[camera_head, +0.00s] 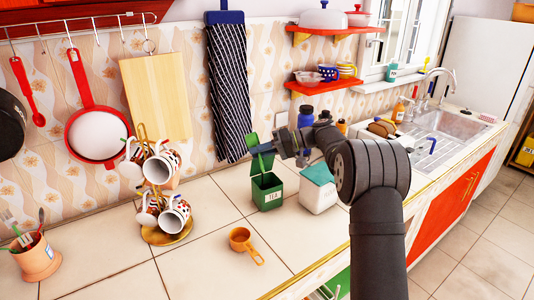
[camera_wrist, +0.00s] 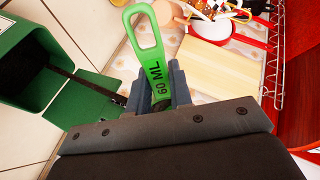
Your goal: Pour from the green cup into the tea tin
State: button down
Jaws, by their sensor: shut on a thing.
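The green cup is a measuring scoop; its handle (camera_wrist: 158,62), marked 60 ML, is held between the fingers of my gripper (camera_wrist: 161,92). In the head view the green cup (camera_head: 252,141) shows at the gripper's tip (camera_head: 272,147), above the tea tin. Its bowl is hidden in the wrist view, so I cannot tell its tilt or contents. The tea tin (camera_head: 267,195) is a dark green square box labelled TEA, standing upright on the counter with its lid raised at the back. Its open mouth (camera_wrist: 40,68) shows at the left of the wrist view.
A white canister with a teal lid (camera_head: 318,190) stands just right of the tin. A mug rack (camera_head: 168,232) is to the left, and an orange measuring cup (camera_head: 242,243) lies in front. Pans and a cutting board (camera_head: 155,95) hang on the wall.

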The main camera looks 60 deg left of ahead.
jog(key=shift+w+d+g+y, duration=0.25)
jog(key=shift+w+g+y, duration=0.15)
jog(key=shift+g, duration=0.3)
jog(key=shift+g+y, duration=0.3)
